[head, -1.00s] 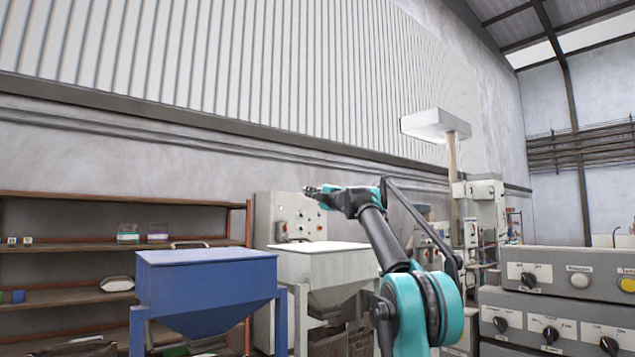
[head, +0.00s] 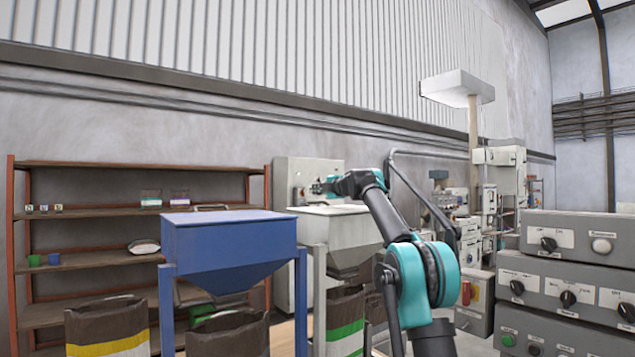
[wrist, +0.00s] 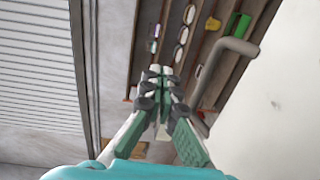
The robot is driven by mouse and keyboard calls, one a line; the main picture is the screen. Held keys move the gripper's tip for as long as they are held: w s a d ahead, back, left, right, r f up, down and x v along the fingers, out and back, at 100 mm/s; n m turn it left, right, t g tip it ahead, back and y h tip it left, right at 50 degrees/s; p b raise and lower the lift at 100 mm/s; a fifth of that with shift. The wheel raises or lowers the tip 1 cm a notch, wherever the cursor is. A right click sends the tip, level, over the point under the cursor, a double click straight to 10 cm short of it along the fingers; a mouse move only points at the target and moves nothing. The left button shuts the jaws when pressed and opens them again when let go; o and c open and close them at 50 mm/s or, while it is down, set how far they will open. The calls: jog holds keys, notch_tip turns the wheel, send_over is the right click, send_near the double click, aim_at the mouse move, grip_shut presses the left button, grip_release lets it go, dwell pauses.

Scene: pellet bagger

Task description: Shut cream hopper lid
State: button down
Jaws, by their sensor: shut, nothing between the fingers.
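The cream hopper (head: 345,230) stands right of the blue hopper. Its lid (head: 325,211) looks flat and level on top in the head view; I cannot tell whether a small gap remains at the rim. In the wrist view a broad cream surface, apparently the lid (wrist: 275,105), fills the right side, with a bent grey handle (wrist: 237,45) along its edge. My gripper (head: 314,188) is above the lid's left part in the picture, shut and empty. Its fingertips (wrist: 156,70) also show in the wrist view, left of the handle and apart from it.
The blue hopper (head: 228,238) stands close on the left. A shelf rack (head: 100,165) and a cream control cabinet (head: 303,170) are behind. Grey control boxes (head: 575,240) stand at right. Brown bags (head: 108,322) sit low in front.

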jog(key=shift+w+a+f+g+h, duration=0.1)
jog(key=shift+w+f+g+h, duration=0.1)
jog(key=shift+f, duration=0.45)
jog(key=shift+w+a+f+g+h, duration=0.1)
jog(key=shift+f+g, duration=0.1)
jog(key=shift+f, duration=0.4)
jog(key=shift+s, duration=0.1)
